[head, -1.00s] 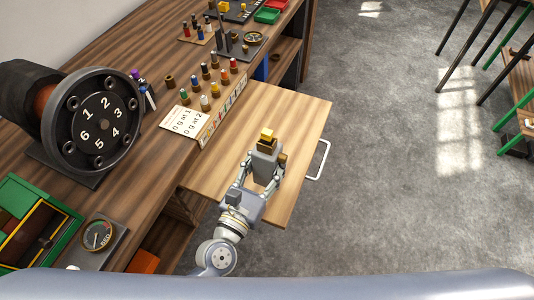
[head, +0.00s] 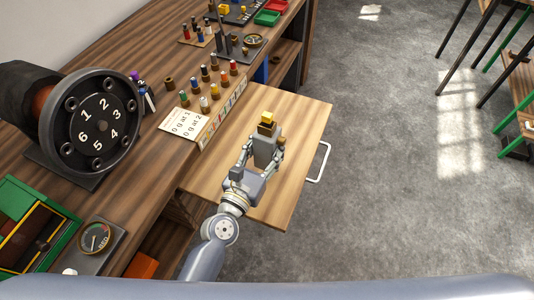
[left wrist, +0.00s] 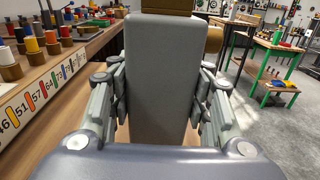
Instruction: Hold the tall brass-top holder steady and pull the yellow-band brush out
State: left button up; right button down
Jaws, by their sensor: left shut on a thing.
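The tall grey holder (head: 266,150) has a brass-coloured top (head: 266,128) with a yellow piece (head: 267,117) on it, which may be the banded brush. My left gripper (head: 261,165) is shut on the holder's grey body, which stands upright over the pull-out wooden board. I cannot tell whether its base touches the board. In the left wrist view the grey holder (left wrist: 162,80) fills the space between my fingers, with its brass top cut off above. My right gripper is not in view.
The pull-out board (head: 295,125) is otherwise bare, with a white handle (head: 319,162) at its right edge. Left of it, several coloured pegs stand along the bench (head: 130,190) behind a numbered strip. A black numbered dial (head: 97,125) stands further left. Open floor lies right.

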pick_arm(q)
jog(key=w, duration=0.2)
jog(key=w+f+b, duration=0.1)
jog(key=w, duration=0.2)
jog(key=shift+w+f+b, duration=0.2)
jog(key=shift+w+b, duration=0.1)
jog(key=shift+w, duration=0.5)
jog(key=shift+w+f+b, duration=0.15)
jog(key=shift+w+b, duration=0.1)
jog(key=shift+w, duration=0.6)
jog(key=shift+w+f+b, duration=0.2)
jog(key=shift+w+b, duration=0.1)
jog(key=shift+w, duration=0.5)
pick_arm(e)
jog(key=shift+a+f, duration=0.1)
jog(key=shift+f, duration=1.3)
pick_arm(q)
jog(key=shift+f+b, duration=0.55)
jog(key=shift+f, duration=0.1)
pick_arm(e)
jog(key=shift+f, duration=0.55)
pick_arm(q)
jog(key=shift+s+f, duration=0.1)
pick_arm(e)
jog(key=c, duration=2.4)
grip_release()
